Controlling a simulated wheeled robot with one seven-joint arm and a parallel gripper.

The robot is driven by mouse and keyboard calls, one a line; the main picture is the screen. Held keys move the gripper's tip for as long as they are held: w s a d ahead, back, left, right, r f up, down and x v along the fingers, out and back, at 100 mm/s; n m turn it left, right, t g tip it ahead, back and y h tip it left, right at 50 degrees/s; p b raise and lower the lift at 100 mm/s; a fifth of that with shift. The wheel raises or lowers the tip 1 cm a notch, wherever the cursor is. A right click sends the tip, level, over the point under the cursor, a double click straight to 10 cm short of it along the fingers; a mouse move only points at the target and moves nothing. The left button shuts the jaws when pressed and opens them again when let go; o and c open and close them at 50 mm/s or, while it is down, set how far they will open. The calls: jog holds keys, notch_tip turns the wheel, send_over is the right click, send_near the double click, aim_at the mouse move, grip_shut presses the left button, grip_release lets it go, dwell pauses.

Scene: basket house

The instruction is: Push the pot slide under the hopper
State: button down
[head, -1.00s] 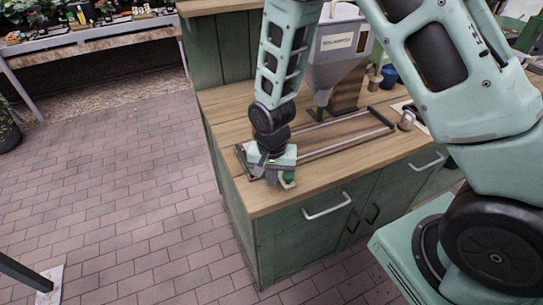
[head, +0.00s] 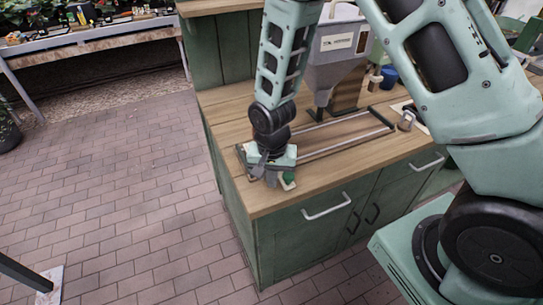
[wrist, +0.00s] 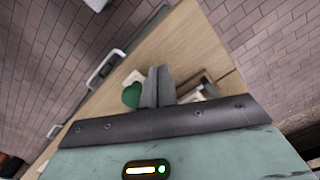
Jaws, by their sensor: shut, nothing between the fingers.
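The grey hopper (head: 335,65) with a white label stands at the back of the wooden counter, its spout pointing down. The pot slide's track (head: 345,146), two long rails with dark end bars, lies on the counter below it. My gripper (head: 264,178) points down at the track's left end, close to the counter top, fingers together and empty. The gripper hides that end, so I cannot tell where the sliding carriage or a pot is. A green knob (head: 288,178) on a pale base is just right of the fingers; in the wrist view the knob (wrist: 131,95) is left of the fingertips (wrist: 160,74).
The counter (head: 300,195) has green cupboards with metal handles (head: 327,206) below. A small metal weight-like object (head: 406,120) and a blue pot (head: 389,77) stand to the right. Brick floor (head: 110,190) lies open to the left.

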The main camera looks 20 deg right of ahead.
dwell(0.5)
jog(key=d+p, duration=0.1)
jog(key=d, duration=1.7)
jog(key=shift+d, duration=0.1)
jog(key=r+p, duration=0.1)
jog(key=a+r+p, duration=0.1)
jog(key=r, duration=0.1)
jog(key=r+p, duration=0.2)
jog(key=shift+a, duration=0.3)
